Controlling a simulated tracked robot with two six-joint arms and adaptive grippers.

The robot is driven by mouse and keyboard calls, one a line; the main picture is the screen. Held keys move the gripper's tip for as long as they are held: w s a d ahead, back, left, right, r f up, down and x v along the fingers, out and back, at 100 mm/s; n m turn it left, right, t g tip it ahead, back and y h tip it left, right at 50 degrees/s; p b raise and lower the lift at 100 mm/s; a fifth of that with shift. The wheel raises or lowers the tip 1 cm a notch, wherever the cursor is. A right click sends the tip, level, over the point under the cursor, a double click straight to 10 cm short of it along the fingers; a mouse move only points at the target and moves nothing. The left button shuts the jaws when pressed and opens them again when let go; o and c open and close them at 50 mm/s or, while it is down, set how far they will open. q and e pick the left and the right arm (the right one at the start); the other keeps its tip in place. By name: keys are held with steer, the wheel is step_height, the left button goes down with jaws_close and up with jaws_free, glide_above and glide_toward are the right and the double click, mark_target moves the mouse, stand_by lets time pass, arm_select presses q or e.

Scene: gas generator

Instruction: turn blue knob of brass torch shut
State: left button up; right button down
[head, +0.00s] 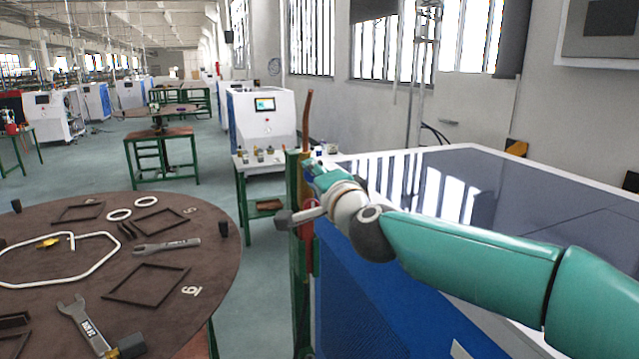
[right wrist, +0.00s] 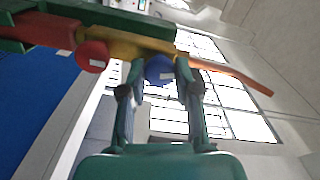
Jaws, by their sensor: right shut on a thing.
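The brass torch stands upright at a green post in the head view, with its copper tube (head: 307,120) pointing up. In the right wrist view its brass body (right wrist: 125,45) runs across the top, with the copper tube to the right. The blue knob (right wrist: 159,70) sits between the two fingers of my right gripper (right wrist: 160,66), which is shut on it. A red knob (right wrist: 92,56) is on the torch to the left of the fingers. In the head view my right gripper (head: 312,168) hides the blue knob. My left gripper is not in view.
A round brown table (head: 215,265) with wrenches, frames and rings stands at the left. A blue and white cabinet with a glossy dark top (head: 480,185) lies under my right arm. A small green table (head: 262,168) with small items stands behind the torch.

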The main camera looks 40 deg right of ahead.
steer(key=shift+f+m+b, duration=0.15)
steer(key=shift+m+b, duration=0.35)
steer(key=shift+m, duration=1.1)
steer(key=c, duration=0.8)
jaws_free()
steer(key=shift+w, duration=0.1)
steer(key=shift+c, duration=0.2)
steer(key=v, duration=1.2)
